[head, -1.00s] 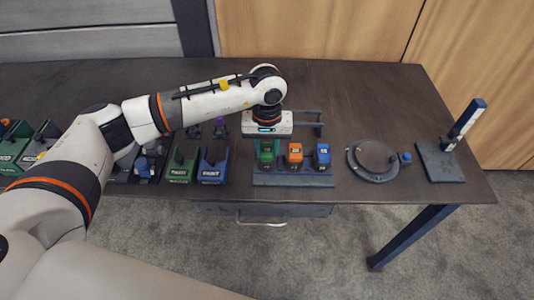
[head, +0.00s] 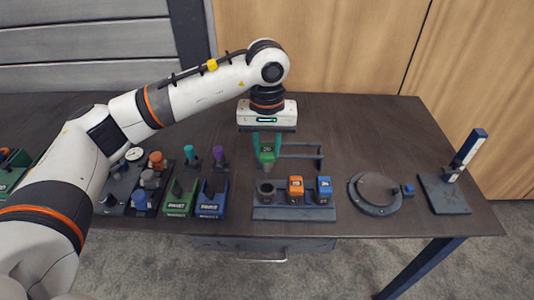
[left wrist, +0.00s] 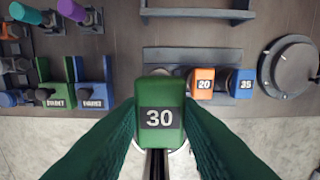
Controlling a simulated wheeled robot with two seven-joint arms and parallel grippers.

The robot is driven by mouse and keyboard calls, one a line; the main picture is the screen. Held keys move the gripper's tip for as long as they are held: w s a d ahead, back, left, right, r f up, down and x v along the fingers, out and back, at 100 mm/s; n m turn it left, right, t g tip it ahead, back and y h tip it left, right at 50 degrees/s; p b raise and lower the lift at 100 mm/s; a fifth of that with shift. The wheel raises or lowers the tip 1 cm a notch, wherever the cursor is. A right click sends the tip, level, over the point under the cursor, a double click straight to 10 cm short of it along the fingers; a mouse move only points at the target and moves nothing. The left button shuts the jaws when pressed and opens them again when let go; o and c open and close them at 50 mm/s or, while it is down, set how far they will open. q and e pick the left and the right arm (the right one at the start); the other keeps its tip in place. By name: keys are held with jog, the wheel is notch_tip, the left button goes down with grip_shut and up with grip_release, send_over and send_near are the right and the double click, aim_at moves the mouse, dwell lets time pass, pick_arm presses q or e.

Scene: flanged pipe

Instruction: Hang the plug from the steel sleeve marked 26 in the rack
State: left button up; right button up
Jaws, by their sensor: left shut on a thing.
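My left gripper (head: 266,143) is shut on a green plug (head: 266,155), held upright just above the grey sleeve block (head: 293,214). In the left wrist view the plug (left wrist: 160,115) reads 30. Below it, the block's left sleeve (head: 266,189) is an open grey ring. An orange plug (head: 295,187) and a blue plug (head: 325,188) sit in the other two places. They read 20 and 35 in the left wrist view. I see no mark 26 in either view. My right gripper is out of view.
A grey rail frame (head: 303,157) stands behind the block. A round grey flange (head: 376,192) and a stand with a tilted post (head: 446,193) are to the right. Green (head: 181,200) and blue (head: 213,203) holders stand left. Bare table lies behind the rail.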

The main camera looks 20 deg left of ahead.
aim_at(267, 149)
pick_arm(q)
jog(key=shift+r+p, duration=1.25)
jog(key=shift+r, duration=1.8)
